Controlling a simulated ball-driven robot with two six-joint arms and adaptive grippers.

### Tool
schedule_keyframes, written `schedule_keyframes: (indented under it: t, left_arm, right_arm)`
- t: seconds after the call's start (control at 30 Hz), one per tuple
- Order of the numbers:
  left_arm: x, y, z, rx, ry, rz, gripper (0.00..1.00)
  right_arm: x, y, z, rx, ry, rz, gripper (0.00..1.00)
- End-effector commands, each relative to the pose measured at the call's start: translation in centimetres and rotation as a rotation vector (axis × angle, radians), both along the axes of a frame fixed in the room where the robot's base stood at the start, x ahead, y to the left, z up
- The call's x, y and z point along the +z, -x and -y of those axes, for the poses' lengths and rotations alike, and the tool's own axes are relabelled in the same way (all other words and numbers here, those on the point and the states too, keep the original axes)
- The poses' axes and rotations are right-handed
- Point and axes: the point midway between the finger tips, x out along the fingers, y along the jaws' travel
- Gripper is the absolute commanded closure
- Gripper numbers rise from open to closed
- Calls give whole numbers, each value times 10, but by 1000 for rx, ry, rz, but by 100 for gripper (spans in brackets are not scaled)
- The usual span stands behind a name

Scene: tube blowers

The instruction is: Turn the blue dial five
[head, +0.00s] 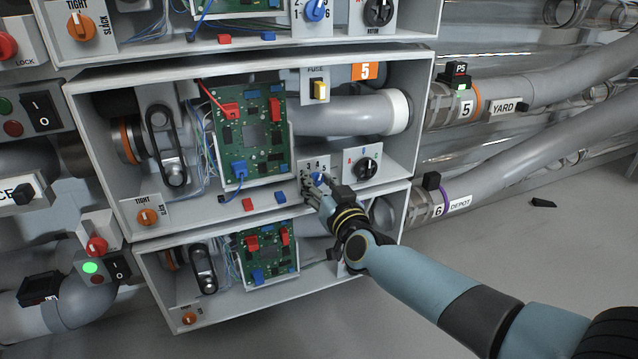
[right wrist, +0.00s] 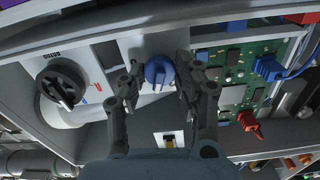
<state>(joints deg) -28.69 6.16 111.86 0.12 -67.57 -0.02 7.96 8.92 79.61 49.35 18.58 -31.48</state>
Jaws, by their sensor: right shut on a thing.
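The blue dial of box five (head: 318,179) sits on a pale plate with digits at the lower front of the box that bears the orange 5 sign (head: 366,71). Digits 3, 4 and 5 show around it; the gripper hides part of the plate. My right gripper (head: 322,191) reaches the dial from below right and is shut on it. In the right wrist view the blue dial (right wrist: 159,71) is between the two fingers of my right gripper (right wrist: 158,80). I cannot tell for sure which digit the dial points at. My left gripper is not in view.
A black rotary knob (head: 367,168) is just right of the dial; it also shows in the right wrist view (right wrist: 62,83). A green circuit board (head: 248,130) and a yellow fuse switch (head: 320,90) are close by. Similar boxes stand above and below.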

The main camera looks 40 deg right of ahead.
Motion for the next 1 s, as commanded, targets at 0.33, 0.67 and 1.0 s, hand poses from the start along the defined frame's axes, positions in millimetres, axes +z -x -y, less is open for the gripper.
schedule_keyframes:
  t: [0.33,0.67,1.0]
  left_arm:
    - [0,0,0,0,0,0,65]
    - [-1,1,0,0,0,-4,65]
    - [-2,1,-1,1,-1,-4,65]
  right_arm:
    - [0,0,0,0,-21,5,100]
    - [0,0,0,0,-196,47,100]
    - [-1,1,1,0,-457,109,100]
